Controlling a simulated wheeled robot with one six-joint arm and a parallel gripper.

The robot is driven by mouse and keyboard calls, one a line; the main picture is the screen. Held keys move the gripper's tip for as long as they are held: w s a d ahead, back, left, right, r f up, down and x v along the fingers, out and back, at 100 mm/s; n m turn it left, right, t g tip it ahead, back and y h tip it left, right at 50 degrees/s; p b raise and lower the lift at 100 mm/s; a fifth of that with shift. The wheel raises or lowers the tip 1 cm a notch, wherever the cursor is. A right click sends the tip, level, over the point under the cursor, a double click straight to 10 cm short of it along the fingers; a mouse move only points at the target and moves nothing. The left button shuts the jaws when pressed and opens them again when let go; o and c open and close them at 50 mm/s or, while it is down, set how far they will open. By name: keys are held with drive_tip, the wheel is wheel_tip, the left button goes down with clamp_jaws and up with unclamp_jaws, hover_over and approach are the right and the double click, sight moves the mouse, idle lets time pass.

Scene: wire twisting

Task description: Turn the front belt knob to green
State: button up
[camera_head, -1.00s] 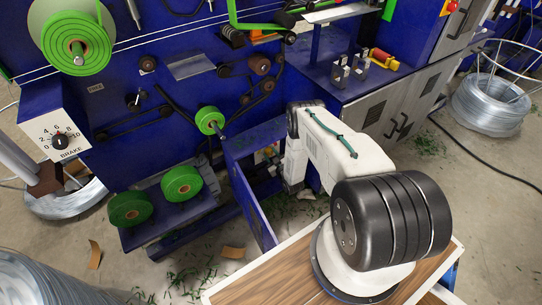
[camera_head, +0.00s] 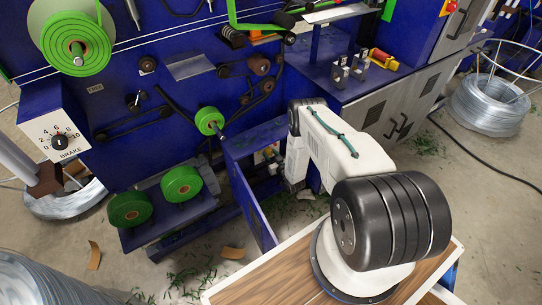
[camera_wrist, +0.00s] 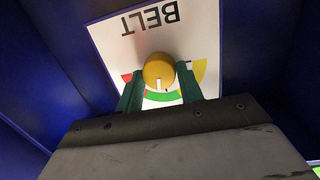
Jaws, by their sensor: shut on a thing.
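In the wrist view, the yellow belt knob (camera_wrist: 158,70) sits on a white plate (camera_wrist: 105,42) marked BELT, which appears upside down. The white line on the knob points down towards the green arc. My gripper (camera_wrist: 160,73) is shut on the knob, with one green finger on each side. The fingers cover parts of the scale. In the head view, the knob and fingertips cannot be made out beside the blue cabinet.
Dark blue walls (camera_wrist: 35,75) flank the plate closely. In the head view, an open blue door (camera_head: 250,205) stands left of my arm. A BRAKE dial panel (camera_head: 60,130) and green spools (camera_head: 182,184) are farther left. Wire coils stand on the floor.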

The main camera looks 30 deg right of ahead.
drive_tip(key=o, duration=1)
drive_tip(key=shift+d, duration=0.1)
drive_tip(key=s, duration=0.7)
drive_tip(key=shift+s+a+r, duration=0.3)
drive_tip(key=shift+s+r, duration=0.05)
drive_tip(key=shift+r, duration=0.1)
